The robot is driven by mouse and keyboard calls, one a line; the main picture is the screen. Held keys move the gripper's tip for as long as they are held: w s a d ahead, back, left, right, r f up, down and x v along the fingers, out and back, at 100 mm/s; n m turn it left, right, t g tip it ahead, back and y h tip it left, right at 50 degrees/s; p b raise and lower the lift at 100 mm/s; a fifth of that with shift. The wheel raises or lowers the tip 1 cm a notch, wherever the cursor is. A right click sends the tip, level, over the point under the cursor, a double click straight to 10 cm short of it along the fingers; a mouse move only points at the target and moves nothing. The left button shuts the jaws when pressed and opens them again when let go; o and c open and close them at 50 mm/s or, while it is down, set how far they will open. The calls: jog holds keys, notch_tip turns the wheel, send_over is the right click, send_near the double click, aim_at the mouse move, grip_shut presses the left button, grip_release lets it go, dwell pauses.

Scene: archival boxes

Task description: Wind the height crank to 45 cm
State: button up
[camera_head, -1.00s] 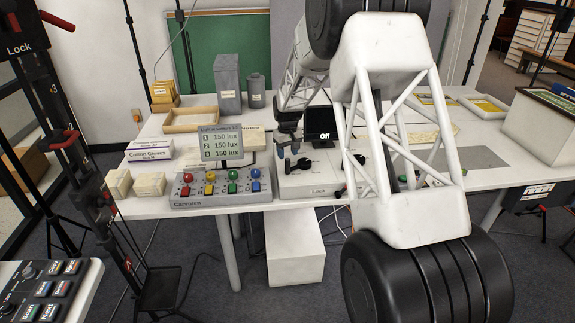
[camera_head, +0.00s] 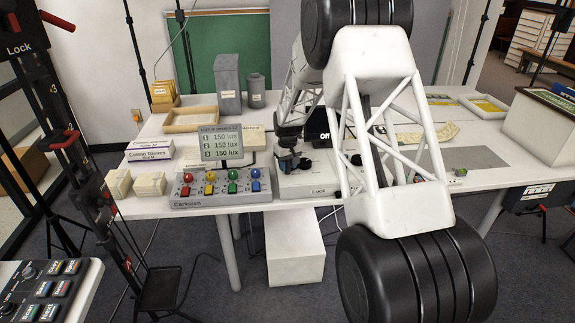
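My gripper (camera_head: 287,164) is small and dark in the head view, at the end of my white lattice arm. It hangs over the left part of a white base unit marked "Lock" (camera_head: 318,190). A black knob or crank-like part (camera_head: 305,166) sits on that base, just right of my gripper; I cannot tell whether they touch. I cannot tell for sure which part is the height crank, and no centimetre reading is legible. A small black display reading "Off" (camera_head: 324,136) stands behind the base, partly hidden by my arm. The fingers are too small to judge.
A control box (camera_head: 221,195) with coloured knobs and a 150 lux screen (camera_head: 220,146) stands left of the base. White boxes (camera_head: 150,184), a glove box (camera_head: 150,149) and a wooden tray (camera_head: 191,119) lie further left. A black stand with red handles (camera_head: 98,193) rises at left.

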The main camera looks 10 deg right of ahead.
grip_shut()
jog(key=shift+w, duration=0.1)
